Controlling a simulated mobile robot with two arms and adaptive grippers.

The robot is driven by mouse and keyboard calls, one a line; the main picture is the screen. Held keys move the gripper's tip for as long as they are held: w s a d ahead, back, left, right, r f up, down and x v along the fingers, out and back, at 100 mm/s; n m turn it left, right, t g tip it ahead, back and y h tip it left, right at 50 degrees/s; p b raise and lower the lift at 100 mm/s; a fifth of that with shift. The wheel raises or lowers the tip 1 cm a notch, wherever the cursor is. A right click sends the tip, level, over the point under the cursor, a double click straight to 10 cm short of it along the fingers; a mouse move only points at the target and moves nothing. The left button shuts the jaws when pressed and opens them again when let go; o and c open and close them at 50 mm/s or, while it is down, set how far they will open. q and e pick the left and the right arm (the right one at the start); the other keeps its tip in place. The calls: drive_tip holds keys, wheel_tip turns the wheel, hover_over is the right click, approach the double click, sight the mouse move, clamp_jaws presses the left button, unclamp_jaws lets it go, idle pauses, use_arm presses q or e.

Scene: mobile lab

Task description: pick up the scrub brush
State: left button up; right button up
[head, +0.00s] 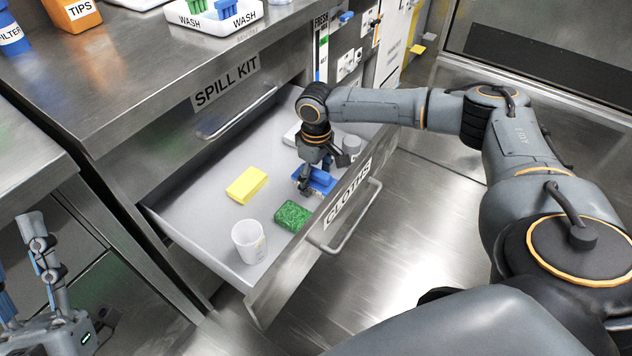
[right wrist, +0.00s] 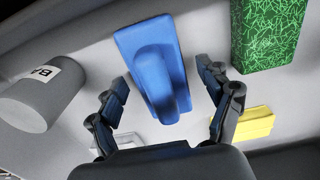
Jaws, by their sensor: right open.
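The scrub brush (head: 320,181) is blue and lies in the open drawer labelled CLOTHS (head: 195,195). It also shows in the right wrist view (right wrist: 146,62), with its raised handle facing the camera. My right gripper (head: 308,184) is down in the drawer at the brush. In the right wrist view its open fingers (right wrist: 162,95) stand on either side of the brush's near end, with gaps visible. Contact cannot be told.
A green scouring pad (head: 292,216), a yellow sponge (head: 246,185) and a white cup (head: 248,242) lie to the brush's left. A grey labelled cylinder (head: 352,146) and a white item (head: 291,134) are close to the gripper. The drawer front (head: 330,218) is a raised edge.

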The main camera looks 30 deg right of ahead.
sight(316, 170)
use_arm(q)
drive_tip(key=shift+s+r, duration=0.1)
use_arm(e)
drive_tip(key=c, duration=1.3)
drive_tip(key=shift+r, duration=0.1)
wheel_tip(316, 170, up, 5)
drive_tip(key=p, duration=0.2)
drive_tip(key=shift+r+p, duration=0.2)
drive_tip(key=shift+p, duration=0.2)
wheel_tip(316, 170, up, 4)
drive_tip(key=shift+r+p, duration=0.1)
drive_tip(key=shift+p, duration=0.65)
use_arm(q)
drive_tip(key=w+f+g+y, duration=0.2)
drive_tip(key=f+g, duration=0.3)
drive_tip(key=f, duration=0.3)
drive_tip(key=w+a+f+g+y, duration=0.1)
drive_tip(key=w+f+g, duration=0.1)
drive_tip(key=f+g, duration=0.4)
drive_tip(key=shift+w+f+y, duration=0.4)
drive_tip(key=shift+f, duration=0.9)
use_arm(e)
drive_tip(key=shift+r, duration=0.1)
